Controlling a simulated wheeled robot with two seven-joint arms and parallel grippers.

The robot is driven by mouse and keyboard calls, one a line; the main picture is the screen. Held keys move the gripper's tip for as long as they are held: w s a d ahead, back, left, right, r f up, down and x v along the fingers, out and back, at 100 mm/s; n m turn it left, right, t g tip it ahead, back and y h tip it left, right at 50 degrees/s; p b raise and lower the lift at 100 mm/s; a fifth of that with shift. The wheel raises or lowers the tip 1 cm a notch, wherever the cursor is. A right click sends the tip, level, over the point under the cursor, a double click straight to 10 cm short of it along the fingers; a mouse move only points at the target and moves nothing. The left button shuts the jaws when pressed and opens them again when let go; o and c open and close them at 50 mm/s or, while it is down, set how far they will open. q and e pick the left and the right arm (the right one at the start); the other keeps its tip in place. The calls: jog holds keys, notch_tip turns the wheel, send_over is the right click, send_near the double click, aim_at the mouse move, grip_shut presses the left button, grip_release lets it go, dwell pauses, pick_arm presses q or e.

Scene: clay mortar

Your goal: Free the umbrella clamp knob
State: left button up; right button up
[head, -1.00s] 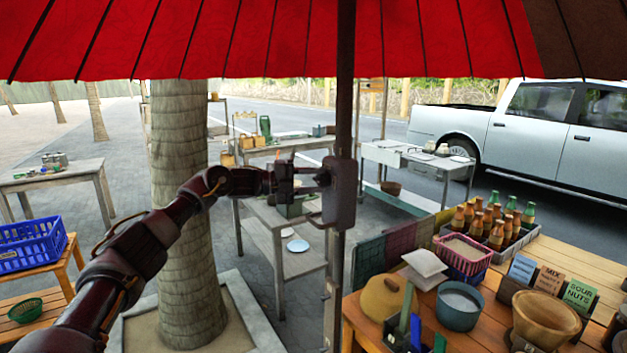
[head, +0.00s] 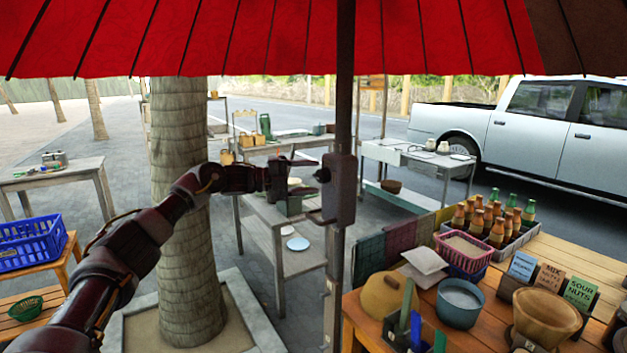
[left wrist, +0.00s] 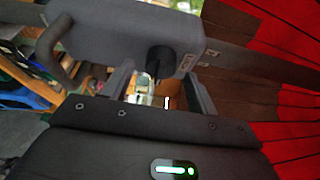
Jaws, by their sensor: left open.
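The dark clamp box (head: 342,190) sits on the upright umbrella pole (head: 345,100). Its small black round knob (head: 323,175) sticks out on the left side. In the left wrist view the grey clamp box (left wrist: 120,35) lies across the top, and the knob (left wrist: 159,60) shows between and just beyond the fingertips. A bent handle (left wrist: 55,55) hangs from the box. My left gripper (head: 302,176) is open and empty, pointing at the knob from the left, with a small gap. Its two fingers also show in the left wrist view (left wrist: 161,82). My right gripper is not in view.
A thick palm trunk (head: 182,210) stands just behind my left arm. The red umbrella canopy (head: 250,40) hangs overhead. A wooden counter (head: 560,255) with bottles, bowls and signs fills the lower right. Another table (head: 270,215) stands behind the clamp.

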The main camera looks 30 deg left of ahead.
pick_arm(q)
jog(key=b+v, duration=0.2)
jog(key=v, duration=0.7)
jog(key=shift+a+b, duration=0.15)
jog(key=shift+b, duration=0.2)
